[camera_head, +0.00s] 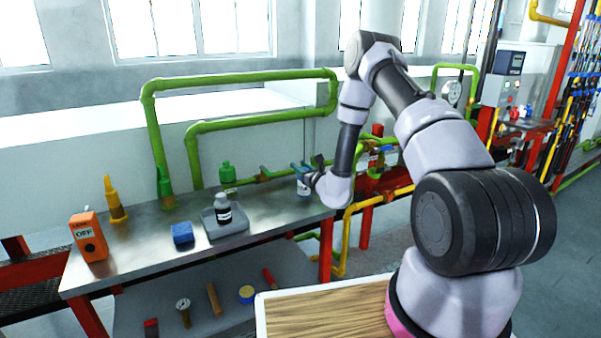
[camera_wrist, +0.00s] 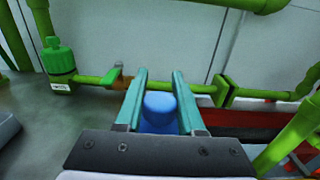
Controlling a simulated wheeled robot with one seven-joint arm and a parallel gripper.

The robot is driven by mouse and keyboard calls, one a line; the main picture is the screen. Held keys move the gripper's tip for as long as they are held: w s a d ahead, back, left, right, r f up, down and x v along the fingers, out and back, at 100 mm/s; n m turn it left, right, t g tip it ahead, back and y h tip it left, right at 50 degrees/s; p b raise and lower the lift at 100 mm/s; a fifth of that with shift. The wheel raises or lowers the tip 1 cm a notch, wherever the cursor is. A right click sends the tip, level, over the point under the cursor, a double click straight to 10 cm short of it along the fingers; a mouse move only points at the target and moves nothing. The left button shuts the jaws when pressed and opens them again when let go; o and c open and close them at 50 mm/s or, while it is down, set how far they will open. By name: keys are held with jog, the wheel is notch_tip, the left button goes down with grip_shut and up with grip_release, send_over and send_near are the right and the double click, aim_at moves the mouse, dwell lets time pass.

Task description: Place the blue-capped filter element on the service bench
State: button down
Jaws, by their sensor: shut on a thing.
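My gripper (camera_head: 304,169) is shut on the blue-capped filter element (camera_head: 303,188), over the right end of the metal service bench (camera_head: 272,211). The element looks upright, with a pale label on its body. I cannot tell whether its base touches the bench top. In the wrist view, its round blue cap (camera_wrist: 160,103) sits between the two teal fingers (camera_wrist: 161,85). The lower body is hidden there.
A grey tray (camera_head: 238,226) with a dark, white-capped bottle (camera_head: 223,209) stands left of the element. Green pipes (camera_head: 240,125) run behind.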

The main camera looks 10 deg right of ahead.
jog(key=shift+f, duration=0.8)
jog(key=shift+f, duration=0.1)
jog(key=c, duration=0.5)
grip_release()
